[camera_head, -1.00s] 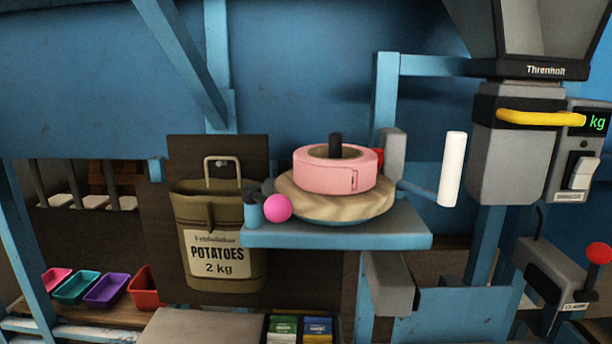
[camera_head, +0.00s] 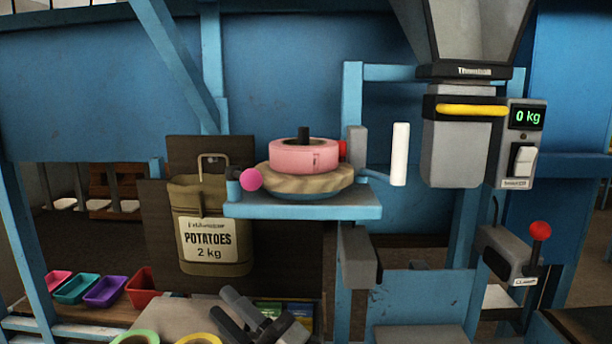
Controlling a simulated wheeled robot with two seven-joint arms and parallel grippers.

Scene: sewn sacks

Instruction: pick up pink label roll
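The pink label roll (camera_head: 300,157) lies flat around a dark upright spindle (camera_head: 303,133). It rests on a tan, wavy-edged round pad (camera_head: 309,184) on a blue shelf (camera_head: 300,211). My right gripper (camera_head: 222,302) enters at the bottom of the view, below and left of the shelf, well apart from the roll. Its dark fingers look spread, with nothing seen between them. My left gripper is out of view.
A pink ball (camera_head: 251,180) sits at the shelf's left end, and a white roller (camera_head: 400,154) stands to its right. A potato sack (camera_head: 210,238) hangs left. Green (camera_head: 135,337) and yellow (camera_head: 198,339) rings show at the bottom edge. A scale hopper (camera_head: 460,150) stands right.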

